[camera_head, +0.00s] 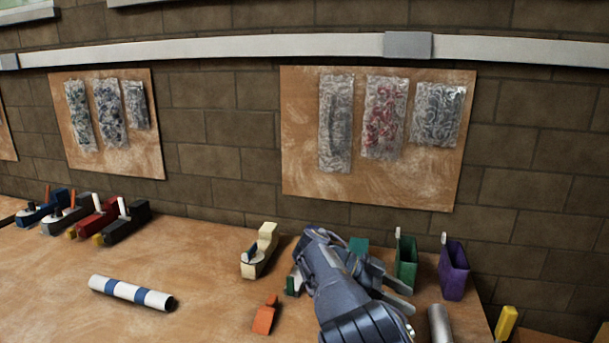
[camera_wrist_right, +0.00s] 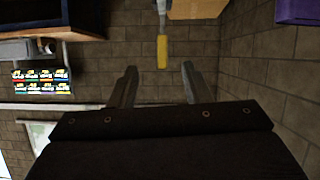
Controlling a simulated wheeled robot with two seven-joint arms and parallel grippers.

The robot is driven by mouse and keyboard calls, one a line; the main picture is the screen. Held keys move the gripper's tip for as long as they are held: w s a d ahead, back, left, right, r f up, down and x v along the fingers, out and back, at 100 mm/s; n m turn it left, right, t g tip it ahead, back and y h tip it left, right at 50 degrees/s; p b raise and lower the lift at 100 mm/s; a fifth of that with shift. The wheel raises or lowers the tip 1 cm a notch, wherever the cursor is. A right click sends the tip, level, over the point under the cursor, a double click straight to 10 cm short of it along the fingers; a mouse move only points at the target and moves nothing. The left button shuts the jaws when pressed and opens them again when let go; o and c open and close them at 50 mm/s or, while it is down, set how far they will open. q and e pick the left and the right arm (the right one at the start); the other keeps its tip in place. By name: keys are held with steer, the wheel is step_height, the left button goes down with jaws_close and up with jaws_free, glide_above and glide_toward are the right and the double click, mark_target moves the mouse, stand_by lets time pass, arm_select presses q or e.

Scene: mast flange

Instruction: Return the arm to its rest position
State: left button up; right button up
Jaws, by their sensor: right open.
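My right arm comes in from the bottom of the head view, over the right part of the table. My right gripper (camera_head: 404,293) points to the right and is open. In the right wrist view its two fingers (camera_wrist_right: 157,72) stand apart with nothing held between them. A yellow-handled item (camera_wrist_right: 162,52) shows beyond the fingertips, apart from them. My left arm and left gripper are not in view. A white tube with blue bands (camera_head: 130,292) lies on the table at the left, clear of my gripper.
A wooden table (camera_head: 200,300) stands against a brick wall. A cream tape dispenser (camera_head: 260,251), an orange piece (camera_head: 265,316), a green holder (camera_head: 405,262), a purple holder (camera_head: 454,270) and a silver cylinder (camera_head: 440,324) are around my arm. Several coloured tools stand at the far left.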

steer(key=s+d+f+n+y, duration=0.4)
steer(key=s+d+n+y, duration=0.3)
steer(key=s+d+y, duration=0.3)
steer(key=s+a+n+t+y, duration=0.3)
steer(key=s+a+n+t, duration=0.1)
steer(key=s, duration=0.6)
steer(key=s+a+n+t+y, duration=0.3)
steer(key=s+n, duration=0.4)
steer(key=s, duration=0.3)
steer(key=shift+s+a+n+t+y+p, duration=0.2)
steer(key=shift+a+n+t+y+p, duration=0.15)
steer(key=shift+a+t, duration=0.7)
steer(key=shift+d+f, duration=0.1)
steer(key=shift+d, duration=0.15)
